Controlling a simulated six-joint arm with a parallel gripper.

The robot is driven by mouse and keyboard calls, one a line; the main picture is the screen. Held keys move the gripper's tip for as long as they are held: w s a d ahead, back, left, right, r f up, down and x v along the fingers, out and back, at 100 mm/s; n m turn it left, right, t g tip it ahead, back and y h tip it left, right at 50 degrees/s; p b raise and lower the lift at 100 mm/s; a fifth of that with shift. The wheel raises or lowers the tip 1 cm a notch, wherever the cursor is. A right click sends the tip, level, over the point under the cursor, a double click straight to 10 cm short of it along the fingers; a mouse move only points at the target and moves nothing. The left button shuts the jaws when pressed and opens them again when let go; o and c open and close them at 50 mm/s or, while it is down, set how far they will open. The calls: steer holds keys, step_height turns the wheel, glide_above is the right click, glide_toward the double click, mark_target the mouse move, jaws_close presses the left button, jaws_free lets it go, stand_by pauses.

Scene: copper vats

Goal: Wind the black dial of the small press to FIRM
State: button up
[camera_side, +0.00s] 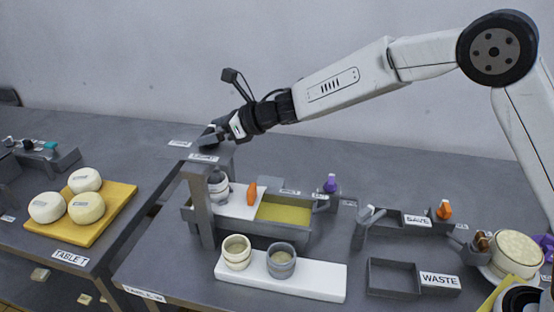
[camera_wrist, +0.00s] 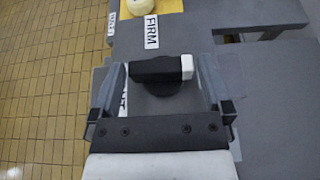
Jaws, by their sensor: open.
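The black dial (camera_wrist: 165,75) shows in the wrist view on a grey plate, with a black bar across its top. The bar's white end (camera_wrist: 187,67) points right. The FIRM label (camera_wrist: 151,31) lies above the dial, up and slightly left of it. Another label, left of the dial, is mostly hidden by a finger. My gripper (camera_wrist: 161,72) is open, one finger on each side of the bar, with gaps visible. In the side view my gripper (camera_side: 212,137) is over the top of the small press (camera_side: 197,210) and hides most of the dial.
Below the press top are a tray with a yellow-green pad (camera_side: 285,212), an orange piece (camera_side: 252,194) and two cups on a white board (camera_side: 320,280). White rounds on a yellow board (camera_side: 115,210) stand left. A WASTE bin (camera_side: 393,277) is right.

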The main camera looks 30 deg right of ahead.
steer(key=shift+x, duration=0.9)
steer(key=c, duration=1)
steer(key=shift+o, duration=0.2)
steer(key=shift+w+r+m+t+h, duration=0.1)
steer(key=shift+r+m+t+h, duration=0.05)
steer(key=shift+m+t+h, duration=0.45)
steer(key=shift+r+m+t+h, duration=0.15)
steer(key=shift+m+t+h, duration=0.35)
steer(key=shift+m, duration=0.1)
steer(key=shift+m+h, duration=0.4)
steer(key=o, duration=0.8)
steer(key=shift+o, duration=0.8)
steer(key=shift+f, duration=0.2)
